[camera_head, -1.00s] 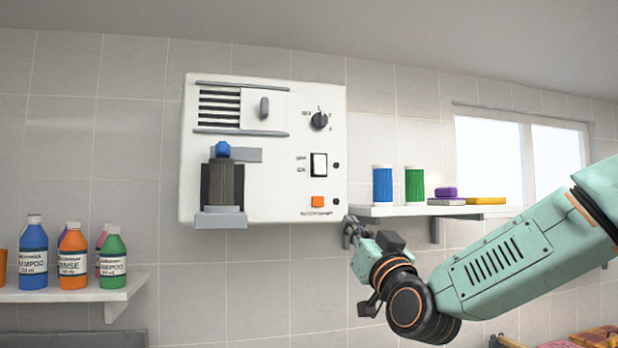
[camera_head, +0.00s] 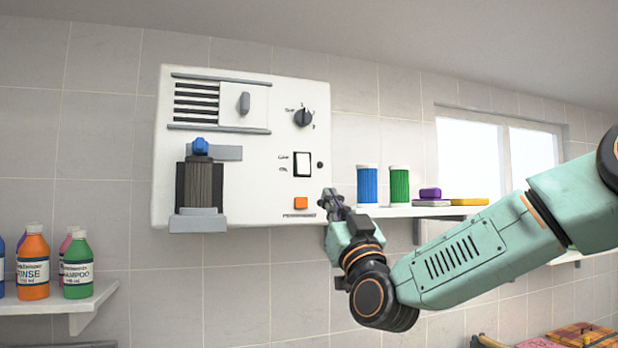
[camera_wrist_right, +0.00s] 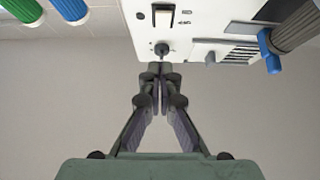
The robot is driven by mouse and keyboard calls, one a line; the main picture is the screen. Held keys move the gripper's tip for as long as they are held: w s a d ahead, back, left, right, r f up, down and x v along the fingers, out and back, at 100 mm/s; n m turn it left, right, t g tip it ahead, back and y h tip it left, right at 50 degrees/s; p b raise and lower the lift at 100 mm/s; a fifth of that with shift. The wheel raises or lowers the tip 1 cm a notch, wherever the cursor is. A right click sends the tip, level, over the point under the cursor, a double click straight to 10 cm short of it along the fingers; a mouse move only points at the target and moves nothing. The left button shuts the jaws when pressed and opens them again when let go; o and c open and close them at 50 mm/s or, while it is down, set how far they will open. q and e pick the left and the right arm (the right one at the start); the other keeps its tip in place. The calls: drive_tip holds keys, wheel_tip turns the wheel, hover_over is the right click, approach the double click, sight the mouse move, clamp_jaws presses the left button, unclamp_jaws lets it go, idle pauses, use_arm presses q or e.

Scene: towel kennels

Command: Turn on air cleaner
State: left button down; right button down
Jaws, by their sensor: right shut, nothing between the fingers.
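The air cleaner is a white wall box (camera_head: 235,150) with a vent grille (camera_head: 197,102), a dark dial (camera_head: 303,117), a black-and-white rocker switch (camera_head: 302,164) and an orange button (camera_head: 301,203). A dark filter canister with a blue cap (camera_head: 201,147) is at its left. My right gripper (camera_head: 332,198) is shut and empty, overlapping the box's lower right edge in the head view; contact cannot be told. In the right wrist view, its shut tips (camera_wrist_right: 160,70) appear just below the dial (camera_wrist_right: 161,48), with the rocker switch (camera_wrist_right: 163,16) above. My left gripper is not in view.
A wall shelf (camera_head: 400,212) right of the box holds a blue cylinder (camera_head: 367,186), a green cylinder (camera_head: 399,186) and small purple and yellow items. A lower left shelf (camera_head: 60,305) holds bottles. The wall below the box is clear.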

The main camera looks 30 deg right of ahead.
approach(303, 167)
wheel_tip(303, 167, up, 4)
drive_tip(key=w, duration=0.2)
drive_tip(key=shift+w+d+p, duration=0.45)
drive_tip(key=shift+w+p, duration=0.05)
drive_tip(key=shift+w, duration=0.2)
drive_tip(key=shift+w+d, duration=0.2)
drive_tip(key=shift+w, duration=0.05)
drive_tip(key=shift+w+d+f, duration=0.15)
drive_tip(key=shift+w+f, duration=0.1)
drive_tip(key=shift+w, duration=0.15)
